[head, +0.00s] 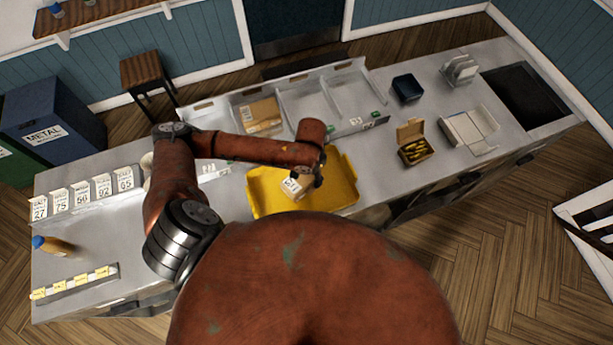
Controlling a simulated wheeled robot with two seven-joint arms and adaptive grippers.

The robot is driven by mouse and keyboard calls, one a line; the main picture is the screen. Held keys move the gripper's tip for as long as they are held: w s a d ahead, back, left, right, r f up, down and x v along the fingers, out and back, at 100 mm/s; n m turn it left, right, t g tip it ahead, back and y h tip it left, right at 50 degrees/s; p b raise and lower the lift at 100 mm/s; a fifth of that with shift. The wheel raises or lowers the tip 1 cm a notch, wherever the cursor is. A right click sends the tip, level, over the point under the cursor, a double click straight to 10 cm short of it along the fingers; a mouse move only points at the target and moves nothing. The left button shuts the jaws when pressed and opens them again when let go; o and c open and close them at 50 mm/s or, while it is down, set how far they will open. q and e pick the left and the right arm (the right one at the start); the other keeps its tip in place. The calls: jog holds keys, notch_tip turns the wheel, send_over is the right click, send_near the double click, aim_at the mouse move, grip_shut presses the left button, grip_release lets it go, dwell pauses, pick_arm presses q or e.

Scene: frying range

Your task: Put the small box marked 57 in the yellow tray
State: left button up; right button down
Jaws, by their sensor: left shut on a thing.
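My left gripper (306,180) is shut on this box, with my arm above hiding part of the gripper and the tray. I cannot tell whether the box touches the tray floor or hangs just above it. The tray lies on the metal counter and looks otherwise empty where it shows. My right gripper is not in view.
Several small numbered boxes (82,195) stand in a row at the left. A divided bin (305,103) behind the tray holds a brown carton (262,116). An open box of yellow items (414,150) stands right of the tray.

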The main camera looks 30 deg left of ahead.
pick_arm(q)
jog(key=shift+w+a+f, duration=0.35)
jog(key=shift+f, duration=0.3)
jog(key=f, duration=0.1)
jog(key=f+p, duration=0.1)
jog(key=shift+w+a+f, duration=0.2)
jog(key=shift+f, duration=0.65)
jog(key=o, duration=1.3)
jog(key=shift+c, duration=0.2)
jog(key=r, duration=0.6)
jog(key=r+b, duration=0.1)
jog(key=r, duration=0.5)
jog(key=shift+s+d, duration=0.1)
jog(key=shift+d, duration=0.1)
